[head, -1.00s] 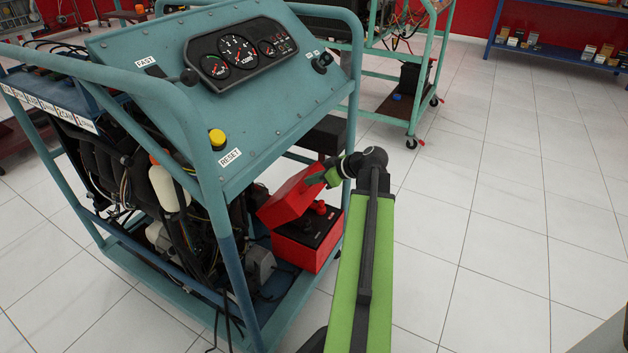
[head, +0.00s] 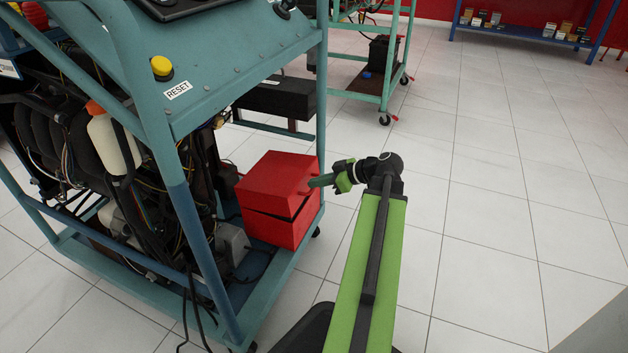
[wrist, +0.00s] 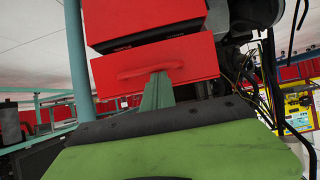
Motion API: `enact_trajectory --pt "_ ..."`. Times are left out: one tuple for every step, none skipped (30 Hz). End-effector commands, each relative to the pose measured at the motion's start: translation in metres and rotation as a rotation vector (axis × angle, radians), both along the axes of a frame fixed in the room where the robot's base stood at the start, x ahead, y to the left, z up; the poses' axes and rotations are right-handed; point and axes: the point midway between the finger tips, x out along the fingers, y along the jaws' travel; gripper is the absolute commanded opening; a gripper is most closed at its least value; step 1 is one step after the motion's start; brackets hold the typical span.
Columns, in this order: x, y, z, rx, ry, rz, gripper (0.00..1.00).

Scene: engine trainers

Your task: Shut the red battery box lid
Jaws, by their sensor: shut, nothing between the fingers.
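The red battery box (head: 277,230) sits on the lower frame of the engine trainer. Its red lid (head: 272,178) is down over most of the box, but a dark wedge-shaped gap shows between them on the right side. In the wrist view the lid (wrist: 190,62), with its red handle, and the box (wrist: 145,18) appear upside down with a dark gap between. My gripper (head: 316,182) is shut and empty, its green fingertips at the handle side of the lid. I cannot tell whether they touch it.
The trainer's blue-green post (head: 321,110) stands right behind the box, and its sloped panel with a yellow button (head: 161,66) is above to the left. Hoses and engine parts crowd the left. The white tiled floor (head: 480,230) is clear on the right.

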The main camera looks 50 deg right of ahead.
Motion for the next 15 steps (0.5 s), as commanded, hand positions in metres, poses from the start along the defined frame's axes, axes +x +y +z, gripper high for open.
enact_trajectory --pt "-0.0019 -0.0007 -0.0073 0.000 0.000 0.000 0.00" --pt "-0.0027 -0.0009 -0.0087 0.000 0.000 0.000 0.00" --pt "-0.0037 -0.0013 -0.0101 0.000 0.000 0.000 0.00" --pt "-0.0043 -0.0014 -0.0111 0.000 0.000 0.000 0.00" --pt "-0.0047 -0.0016 -0.0117 0.000 0.000 0.000 0.00" --pt "-0.0053 -0.0018 -0.0124 0.000 0.000 0.000 0.00" --pt "-0.0056 -0.0019 -0.0126 0.000 0.000 0.000 0.00" --pt "-0.0058 -0.0020 -0.0129 0.000 0.000 0.000 0.00" --pt "-0.0060 -0.0021 -0.0130 0.000 0.000 0.000 0.00" --pt "-0.0061 -0.0021 -0.0129 0.000 0.000 0.000 0.00" --pt "-0.0062 -0.0021 -0.0129 0.000 0.000 0.000 0.00" --pt "-0.0062 -0.0022 -0.0127 0.000 0.000 0.000 0.00" --pt "-0.0062 -0.0023 -0.0126 0.000 0.000 0.000 0.00" --pt "-0.0062 -0.0023 -0.0126 0.001 0.000 -0.001 0.00" --pt "-0.0062 -0.0024 -0.0125 0.001 0.000 -0.001 0.00"
